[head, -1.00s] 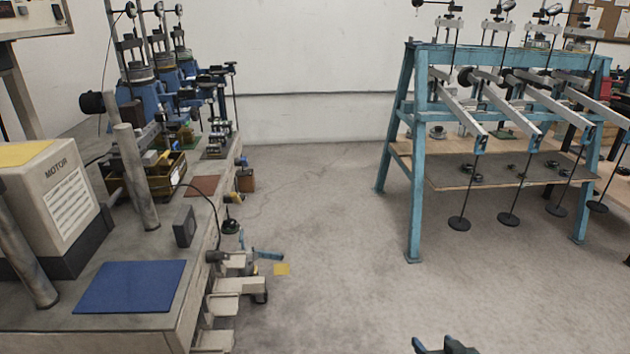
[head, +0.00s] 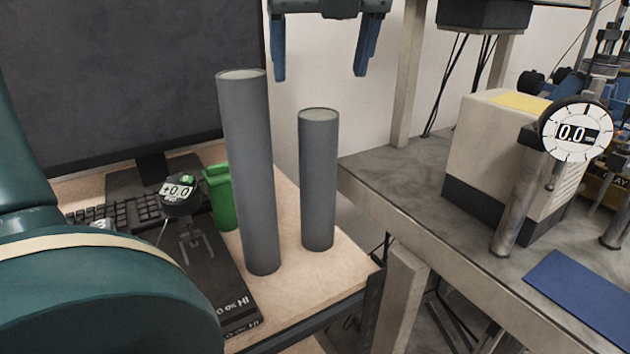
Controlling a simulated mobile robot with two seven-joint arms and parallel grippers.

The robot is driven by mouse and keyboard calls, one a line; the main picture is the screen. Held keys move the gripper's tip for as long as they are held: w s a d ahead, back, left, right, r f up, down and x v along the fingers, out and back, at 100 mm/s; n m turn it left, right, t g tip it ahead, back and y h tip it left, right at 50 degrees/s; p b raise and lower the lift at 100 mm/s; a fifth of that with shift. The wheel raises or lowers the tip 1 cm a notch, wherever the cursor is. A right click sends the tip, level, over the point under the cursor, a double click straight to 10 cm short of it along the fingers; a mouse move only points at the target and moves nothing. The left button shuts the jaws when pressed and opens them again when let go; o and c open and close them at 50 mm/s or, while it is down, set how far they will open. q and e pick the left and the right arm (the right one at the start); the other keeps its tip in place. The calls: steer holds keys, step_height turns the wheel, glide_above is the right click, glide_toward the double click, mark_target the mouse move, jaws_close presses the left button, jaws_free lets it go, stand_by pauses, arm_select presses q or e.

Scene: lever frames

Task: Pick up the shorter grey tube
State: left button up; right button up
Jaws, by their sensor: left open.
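The shorter grey tube (head: 319,180) stands upright near the right corner of a wooden desk. A taller grey tube (head: 251,175) stands upright just left of it, with a narrow gap between them. My left gripper (head: 322,60) is open and empty at the top of the head view, its two blue fingers pointing down. In the picture its fingertips are above the shorter tube's top, one to each side; the exact height and depth cannot be told. My right gripper is not in view.
A grey bench (head: 400,180) with a motor box (head: 510,150) stands to the right across a gap.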

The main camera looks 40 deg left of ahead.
mark_target(315, 117)
arm_select(q)
steer(key=x, duration=0.7)
steer(key=shift+w+a+f, duration=0.1)
steer(key=shift+a+f, duration=0.05)
steer(key=shift+f, duration=0.15)
steer(key=shift+w+x, duration=0.2)
steer(key=shift+x, duration=1.15)
steer(key=shift+w+x, duration=0.2)
steer(key=shift+x, duration=1.1)
steer(key=shift+r, duration=0.1)
steer(key=shift+c, duration=0.2)
jaws_close()
steer(key=shift+r, duration=0.1)
